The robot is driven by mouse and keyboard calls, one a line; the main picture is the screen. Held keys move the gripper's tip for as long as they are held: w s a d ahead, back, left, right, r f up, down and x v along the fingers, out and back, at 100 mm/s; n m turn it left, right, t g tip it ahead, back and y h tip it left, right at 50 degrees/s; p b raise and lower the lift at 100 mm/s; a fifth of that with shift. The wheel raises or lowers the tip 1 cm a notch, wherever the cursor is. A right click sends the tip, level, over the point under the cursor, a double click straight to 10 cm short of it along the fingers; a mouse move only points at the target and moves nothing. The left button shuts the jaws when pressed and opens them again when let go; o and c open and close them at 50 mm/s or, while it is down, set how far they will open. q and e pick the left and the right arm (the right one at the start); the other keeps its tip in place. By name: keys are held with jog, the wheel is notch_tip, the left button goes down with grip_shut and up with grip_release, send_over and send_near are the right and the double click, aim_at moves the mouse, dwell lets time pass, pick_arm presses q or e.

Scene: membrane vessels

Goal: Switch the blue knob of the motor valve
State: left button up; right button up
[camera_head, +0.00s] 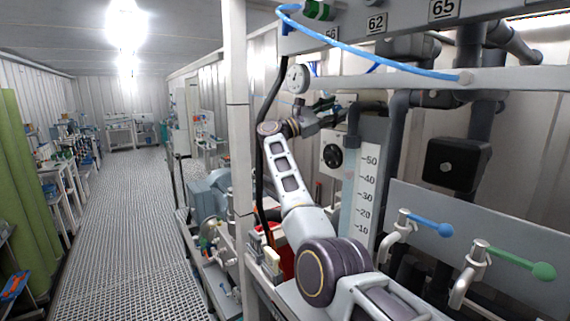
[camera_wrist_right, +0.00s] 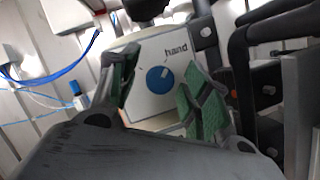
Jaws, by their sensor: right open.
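In the right wrist view, the round blue knob (camera_wrist_right: 160,79) sits on the pale face plate of the motor valve (camera_wrist_right: 150,107), beside the printed word "hand". My right gripper (camera_wrist_right: 163,85) is open, with its green-padded fingers to the left and right of the knob in the picture. Nothing is between the pads in front of the plate, and I cannot tell how far the fingertips are from it. In the head view my right arm reaches up into the rig, and its gripper (camera_head: 326,113) is small and partly lost among dark pipes. I cannot make out the blue knob there. My left gripper is out of view.
A pressure gauge (camera_head: 298,78) and a blue hose (camera_head: 375,55) are close to the right gripper. A scale panel (camera_head: 367,180), a blue-handled valve (camera_head: 430,227) and a green-handled valve (camera_head: 520,264) stand right of the arm. The grated aisle (camera_head: 125,220) at left is clear.

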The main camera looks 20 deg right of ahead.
jog(key=shift+f, duration=0.15)
jog(key=shift+s+n+t+b, duration=0.1)
jog(key=shift+n+t+b, duration=0.85)
jog(key=shift+n, duration=0.65)
jog(key=shift+n+t+b, duration=0.85)
jog(key=shift+n+b, duration=0.1)
jog(key=shift+n, duration=0.95)
jog(key=shift+n+t+b, duration=0.45)
jog(key=shift+n+t, duration=0.35)
jog(key=shift+n, duration=0.3)
jog(key=shift+n+t+y, duration=0.5)
jog(key=shift+n+t, duration=0.2)
jog(key=shift+n, duration=0.8)
jog(key=shift+n+t+y, duration=0.4)
jog(key=shift+n+t, duration=0.2)
jog(key=shift+n, duration=1)
jog(key=shift+d+n+t+y, duration=0.1)
jog(key=shift+n+t+y, duration=0.5)
jog(key=shift+n, duration=0.7)
jog(key=shift+s+r+n+t+y+p, duration=0.1)
jog(key=shift+n+t+y+p, duration=0.25)
jog(key=shift+n+y+p, duration=0.95)
jog(key=shift+r+n+t+p, duration=0.1)
jog(key=shift+n+t+p, duration=0.3)
jog(key=shift+n, duration=1.8)
jog(key=shift+f, duration=0.1)
